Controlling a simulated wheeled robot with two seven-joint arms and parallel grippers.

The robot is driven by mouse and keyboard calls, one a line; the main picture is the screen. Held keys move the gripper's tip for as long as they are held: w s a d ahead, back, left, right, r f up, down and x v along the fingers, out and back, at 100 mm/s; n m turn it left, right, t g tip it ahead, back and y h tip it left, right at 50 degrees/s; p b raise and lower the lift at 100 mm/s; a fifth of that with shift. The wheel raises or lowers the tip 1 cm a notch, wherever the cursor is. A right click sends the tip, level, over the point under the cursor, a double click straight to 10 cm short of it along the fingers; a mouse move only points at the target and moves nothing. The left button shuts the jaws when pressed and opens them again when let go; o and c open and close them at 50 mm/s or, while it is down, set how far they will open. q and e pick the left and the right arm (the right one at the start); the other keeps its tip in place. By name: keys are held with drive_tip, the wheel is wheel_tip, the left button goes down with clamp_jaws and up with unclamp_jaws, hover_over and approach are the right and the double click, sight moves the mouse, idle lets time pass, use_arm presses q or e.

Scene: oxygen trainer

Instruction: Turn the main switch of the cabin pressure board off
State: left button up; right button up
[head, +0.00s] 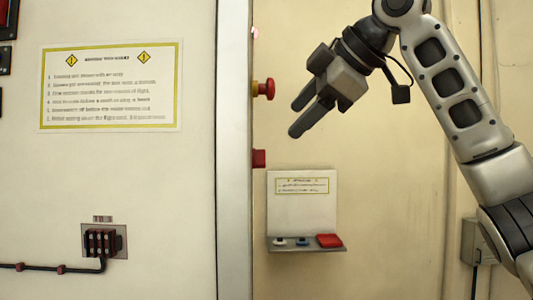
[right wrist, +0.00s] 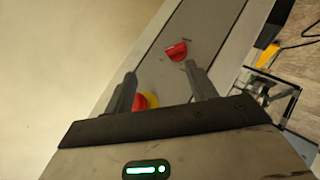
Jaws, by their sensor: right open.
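A red knob (head: 259,158) sticks out from the edge of the tall cabinet in the head view. In the right wrist view a red turn knob (right wrist: 176,52) sits on a grey strip and looks like the main switch; its exact position is too small to read. A red push button on a yellow base (head: 264,88) is above it in the head view, and shows partly behind a finger in the right wrist view (right wrist: 146,101). My right gripper (head: 295,120) is open and empty, to the right of both and apart from them. My left gripper is not in view.
A small shelf (head: 306,249) with a red block and small switches is below, under a notice. A large notice (head: 110,87) and a socket with a cable (head: 102,242) are on the cabinet front. A grey box (head: 478,241) is on the right wall.

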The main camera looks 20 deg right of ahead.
drive_tip(key=n+h, duration=0.1)
drive_tip(key=h, duration=0.1)
approach(264, 157)
drive_tip(key=p+x, duration=0.1)
drive_tip(key=x, duration=0.7)
drive_tip(key=shift+w+a+f+p, duration=0.15)
drive_tip(key=shift+w+p, duration=0.15)
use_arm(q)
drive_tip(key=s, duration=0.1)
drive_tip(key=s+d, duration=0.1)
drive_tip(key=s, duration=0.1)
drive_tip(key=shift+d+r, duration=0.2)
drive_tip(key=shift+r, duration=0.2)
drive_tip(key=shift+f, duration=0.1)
use_arm(e)
drive_tip(key=c, duration=1)
